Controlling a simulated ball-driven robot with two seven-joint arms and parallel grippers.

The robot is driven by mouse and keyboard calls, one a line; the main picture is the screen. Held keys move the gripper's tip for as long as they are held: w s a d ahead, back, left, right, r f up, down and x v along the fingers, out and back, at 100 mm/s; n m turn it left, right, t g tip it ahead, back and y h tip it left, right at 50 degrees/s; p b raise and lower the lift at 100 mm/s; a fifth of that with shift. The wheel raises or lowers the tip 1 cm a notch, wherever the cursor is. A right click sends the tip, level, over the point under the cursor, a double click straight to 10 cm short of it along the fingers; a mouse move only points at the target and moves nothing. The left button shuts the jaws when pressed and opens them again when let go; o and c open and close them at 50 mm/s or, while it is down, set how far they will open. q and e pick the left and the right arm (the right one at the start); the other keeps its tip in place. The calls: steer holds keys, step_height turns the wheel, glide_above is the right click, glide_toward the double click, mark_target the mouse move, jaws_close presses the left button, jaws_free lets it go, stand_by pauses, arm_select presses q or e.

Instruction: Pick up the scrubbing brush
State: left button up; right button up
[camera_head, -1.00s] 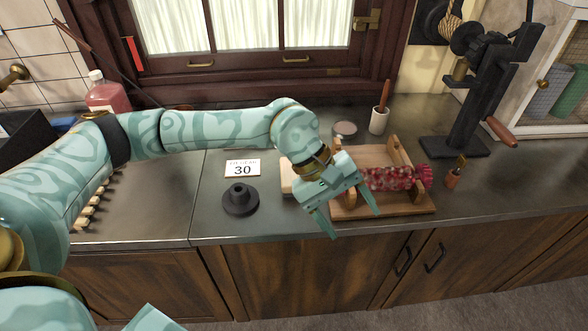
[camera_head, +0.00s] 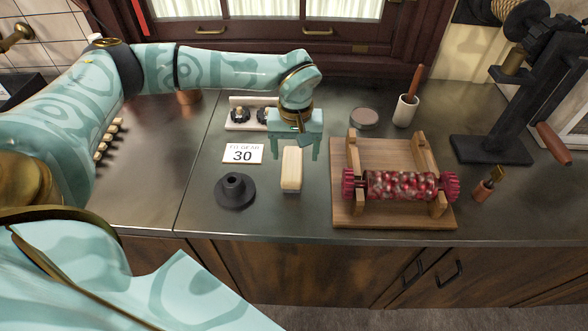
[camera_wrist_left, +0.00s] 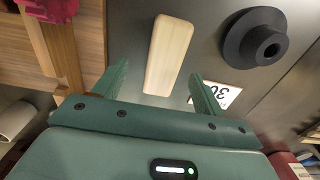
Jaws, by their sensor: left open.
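The scrubbing brush (camera_head: 291,168), a pale wooden block with a light bristle edge below, lies on the dark counter between the black flanged piece and the wooden roller stand. My left gripper (camera_head: 295,150) is open and empty, just behind the brush's far end in the head view. In the left wrist view the brush (camera_wrist_left: 170,50) lies ahead of my open left gripper (camera_wrist_left: 158,82), its near end roughly between the fingertips. I cannot tell the exact height of the fingers above it. My right gripper is not in view.
The black flanged piece (camera_head: 235,192) and a "30" card (camera_head: 243,154) are left of the brush. The roller stand (camera_head: 395,221) with a red patterned roller (camera_head: 402,185) is at right. A round tin (camera_head: 364,118) and a white cup (camera_head: 405,111) stand behind.

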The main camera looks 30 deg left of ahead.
mark_target(292, 163)
arm_select(q)
steer(key=shift+s+f, duration=0.1)
steer(key=shift+f, duration=0.1)
steer(key=shift+a+f, duration=0.1)
steer(key=shift+f, duration=0.2)
steer(key=f, duration=0.1)
steer(key=f+b, duration=0.1)
steer(key=f, duration=0.2)
steer(key=shift+a+f+b, duration=0.25)
steer(key=shift+f+b, duration=0.05)
steer(key=shift+b, duration=0.05)
steer(key=shift+r, duration=0.1)
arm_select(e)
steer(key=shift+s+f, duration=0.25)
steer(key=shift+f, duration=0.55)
arm_select(q)
steer(key=c, duration=1.1)
steer(key=shift+r, duration=0.1)
